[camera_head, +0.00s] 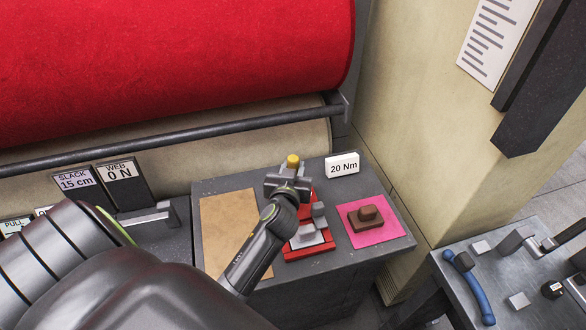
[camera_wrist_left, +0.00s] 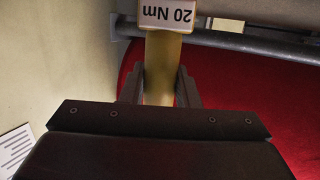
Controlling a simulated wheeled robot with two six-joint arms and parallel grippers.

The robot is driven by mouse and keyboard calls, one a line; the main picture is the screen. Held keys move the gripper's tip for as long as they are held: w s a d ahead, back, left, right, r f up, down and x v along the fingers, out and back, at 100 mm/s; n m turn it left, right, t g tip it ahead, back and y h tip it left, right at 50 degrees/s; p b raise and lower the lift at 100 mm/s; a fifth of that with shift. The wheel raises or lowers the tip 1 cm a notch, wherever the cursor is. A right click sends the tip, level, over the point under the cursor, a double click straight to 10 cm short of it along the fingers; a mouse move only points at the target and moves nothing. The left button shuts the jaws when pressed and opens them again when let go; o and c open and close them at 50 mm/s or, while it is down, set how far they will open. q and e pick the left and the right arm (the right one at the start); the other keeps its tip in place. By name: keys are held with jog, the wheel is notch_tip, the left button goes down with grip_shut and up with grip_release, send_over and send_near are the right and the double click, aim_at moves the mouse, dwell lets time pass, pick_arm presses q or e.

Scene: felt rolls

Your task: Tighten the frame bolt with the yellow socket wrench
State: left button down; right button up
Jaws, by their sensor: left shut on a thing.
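The yellow socket wrench (camera_head: 293,160) shows only as a short yellow end above the jaws in the head view. My left gripper (camera_head: 288,182) is over the dark cabinet top, shut on the wrench. In the left wrist view the yellow wrench (camera_wrist_left: 162,62) runs as a bar between the two fingers of my left gripper (camera_wrist_left: 159,88). Its lower end is hidden by the gripper. I cannot make out the frame bolt. My right gripper is not in view.
A white "20 Nm" sign (camera_head: 342,164) stands behind the gripper. A red fixture with grey blocks (camera_head: 308,238) lies below it. A brown block (camera_head: 367,216) sits on a pink mat (camera_head: 392,228). A tan sheet (camera_head: 220,215) lies left. A metal table (camera_head: 500,285) holds several items.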

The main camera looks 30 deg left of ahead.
pick_arm(q)
jog(key=shift+f+b, duration=0.6)
dwell(0.9)
jog(key=shift+f+b, duration=0.2)
jog(key=shift+b, duration=0.2)
dwell(0.7)
jog(key=shift+s+f, duration=0.1)
jog(key=shift+f, duration=0.05)
dwell(1.4)
jog(key=shift+r, duration=0.2)
dwell(3.7)
